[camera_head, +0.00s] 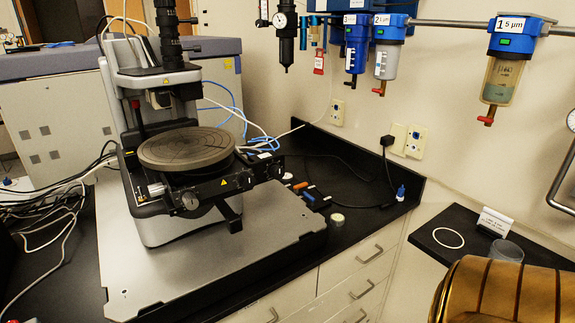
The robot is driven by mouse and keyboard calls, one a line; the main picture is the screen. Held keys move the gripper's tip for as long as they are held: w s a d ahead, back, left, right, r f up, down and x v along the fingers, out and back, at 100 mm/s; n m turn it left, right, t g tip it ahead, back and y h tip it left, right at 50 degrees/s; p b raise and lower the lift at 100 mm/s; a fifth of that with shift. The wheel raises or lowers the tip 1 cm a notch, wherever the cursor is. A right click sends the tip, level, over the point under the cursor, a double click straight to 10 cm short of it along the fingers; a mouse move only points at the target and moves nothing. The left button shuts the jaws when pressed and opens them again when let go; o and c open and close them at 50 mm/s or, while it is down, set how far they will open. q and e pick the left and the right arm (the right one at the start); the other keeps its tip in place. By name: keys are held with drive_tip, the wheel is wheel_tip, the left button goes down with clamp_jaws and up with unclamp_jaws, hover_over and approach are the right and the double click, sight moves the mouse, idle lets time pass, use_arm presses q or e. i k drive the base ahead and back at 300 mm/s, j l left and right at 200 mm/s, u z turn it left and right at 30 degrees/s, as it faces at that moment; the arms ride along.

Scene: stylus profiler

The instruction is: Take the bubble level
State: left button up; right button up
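A small round pale-yellow disc (337,219) with a whitish rim lies on the black countertop, near its front edge and right of the profiler. It looks like the bubble level, but it is too small to see a bubble in it. Nothing covers it. Neither of my grippers shows in the head view, so nothing is seen touching the disc.
The stylus profiler (188,148), with its round stage and knobs, stands left of the disc on a grey plate (250,255). Small blue and orange items (305,190) lie behind the disc. A black shelf (425,235) at right holds a white ring and a clear cup.

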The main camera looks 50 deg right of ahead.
sight(337, 220)
drive_tip(key=z, duration=1.9)
